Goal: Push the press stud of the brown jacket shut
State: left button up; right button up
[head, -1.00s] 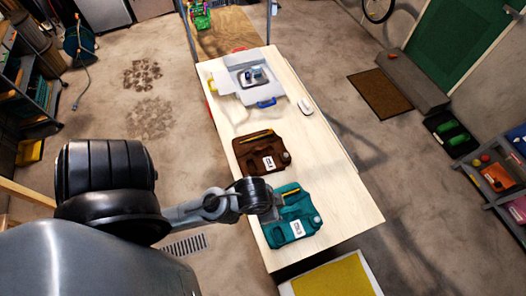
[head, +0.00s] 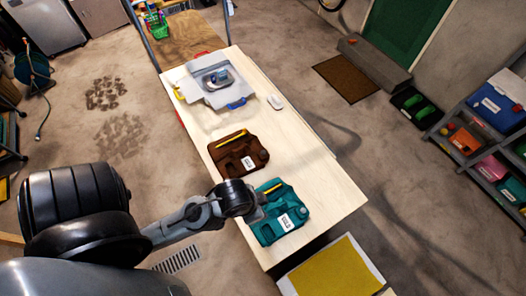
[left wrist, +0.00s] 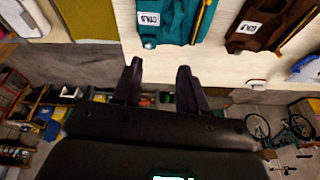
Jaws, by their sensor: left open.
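The brown jacket (head: 226,164) lies folded flat on the pale table, with a white label and a yellow strip. In the left wrist view the brown jacket (left wrist: 273,14) is at the top right. A small round spot, perhaps its stud, sits at its lower right corner in the head view; whether it is shut cannot be told. My left gripper (left wrist: 158,66) is open and empty, its two dark fingers apart below the teal jacket (left wrist: 178,22). In the head view my left wrist is over the left edge of the teal jacket (head: 268,232). My right gripper is not in view.
A yellow panel (head: 330,270) lies beyond the near end.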

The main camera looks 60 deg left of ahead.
pick_arm(q)
grip_shut()
dwell(1.6)
